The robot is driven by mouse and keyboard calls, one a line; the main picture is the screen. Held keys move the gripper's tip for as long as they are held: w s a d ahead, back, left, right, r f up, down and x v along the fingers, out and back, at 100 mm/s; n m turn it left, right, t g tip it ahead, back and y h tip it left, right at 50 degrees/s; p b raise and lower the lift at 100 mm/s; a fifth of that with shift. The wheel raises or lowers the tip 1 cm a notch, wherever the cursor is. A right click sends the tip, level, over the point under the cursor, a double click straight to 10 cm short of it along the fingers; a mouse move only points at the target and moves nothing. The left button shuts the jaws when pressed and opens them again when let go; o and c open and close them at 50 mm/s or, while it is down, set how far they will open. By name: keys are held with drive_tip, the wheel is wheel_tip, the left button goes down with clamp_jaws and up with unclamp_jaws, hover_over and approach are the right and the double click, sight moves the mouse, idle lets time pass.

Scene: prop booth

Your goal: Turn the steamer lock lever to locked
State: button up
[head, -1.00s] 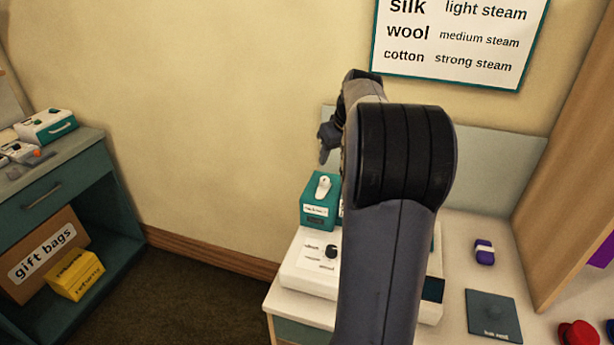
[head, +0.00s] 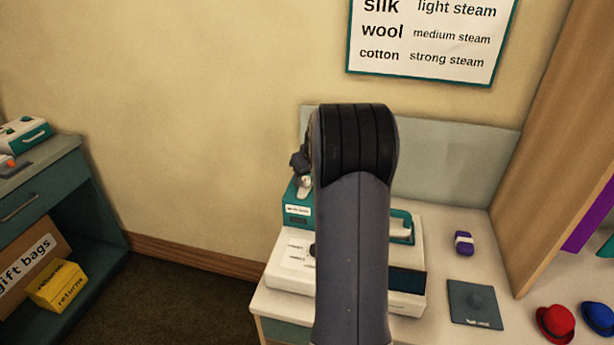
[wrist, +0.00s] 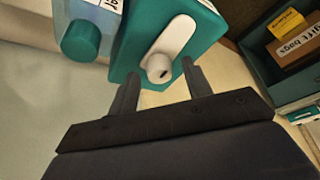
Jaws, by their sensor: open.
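The steamer lock lever (wrist: 170,48) is a white rounded bar with a round knob (wrist: 159,68) at its near end, on the teal steamer box (wrist: 126,60) in the wrist view. In the head view the lever (head: 305,187) is partly hidden behind my arm, above the teal box (head: 297,214). My gripper (wrist: 158,75) is open, with one finger on each side of the knob. I cannot tell whether the fingers touch it. In the head view my arm hides most of my gripper and part of the steamer.
The white steamer base (head: 291,262) sits on the counter (head: 440,235). A clear tank with a teal cap (wrist: 81,41) stands beside the teal box. A purple item (head: 464,243), a dark pad (head: 475,303) and red (head: 556,322) and blue hats lie to the right. A wooden partition (head: 555,130) bounds the right.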

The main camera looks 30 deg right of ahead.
drive_tip(key=shift+c, duration=0.5)
drive_tip(key=c, duration=0.9)
drive_tip(key=shift+n, duration=0.3)
drive_tip(key=n+y+b, duration=0.1)
drive_tip(key=n, duration=0.1)
drive_tip(key=shift+d+n, duration=0.15)
drive_tip(key=shift+n, duration=0.15)
drive_tip(key=n+y, duration=0.1)
drive_tip(key=n, duration=0.1)
drive_tip(key=n+g+y, duration=0.1)
drive_tip(key=n, duration=0.2)
drive_tip(key=shift+w+d+n, duration=0.1)
drive_tip(key=shift+n, duration=0.2)
drive_tip(key=n+g+p, duration=0.1)
drive_tip(key=n, duration=0.1)
drive_tip(key=n+y+p, duration=0.1)
drive_tip(key=n, duration=0.2)
drive_tip(key=shift+w+r+g, duration=0.1)
drive_tip(key=shift+r+g, duration=0.05)
drive_tip(key=shift+g, duration=0.25)
drive_tip(key=shift+w+n+g+y+p, duration=0.15)
drive_tip(key=shift+n+g+p, duration=0.2)
drive_tip(key=shift+n+p, duration=0.45)
drive_tip(key=shift+s+n+g+y+p, duration=0.15)
drive_tip(key=shift+n+g+p, duration=0.25)
drive_tip(key=shift+n, duration=0.8)
drive_tip(key=shift+w+d, duration=0.1)
